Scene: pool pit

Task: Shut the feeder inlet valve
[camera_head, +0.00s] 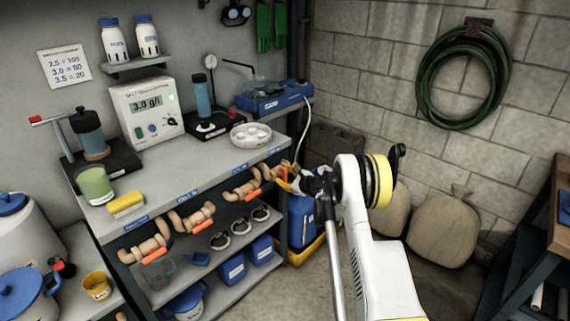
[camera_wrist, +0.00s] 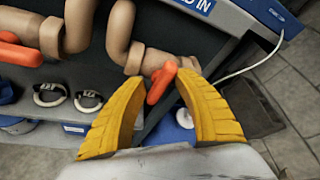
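A tan pipe (camera_wrist: 150,58) with an orange lever handle (camera_wrist: 160,82) runs under the shelf edge in the wrist view. A blue label ending in "IN" (camera_wrist: 199,4) sits above it; the rest of its text is cut off. My gripper (camera_wrist: 161,76) is open, with its yellow fingers on either side of the orange handle; I cannot tell whether they touch it. In the head view, this handle appears to be the rightmost orange one (camera_head: 285,173), and my gripper (camera_head: 305,181) is near it, partly hidden by my arm.
Further tan pipes with orange handles (camera_head: 203,226) hang to the left along the bench (camera_head: 215,165). A blue jug (camera_head: 302,222) stands below my gripper. Sacks (camera_head: 443,232) lean on the wall.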

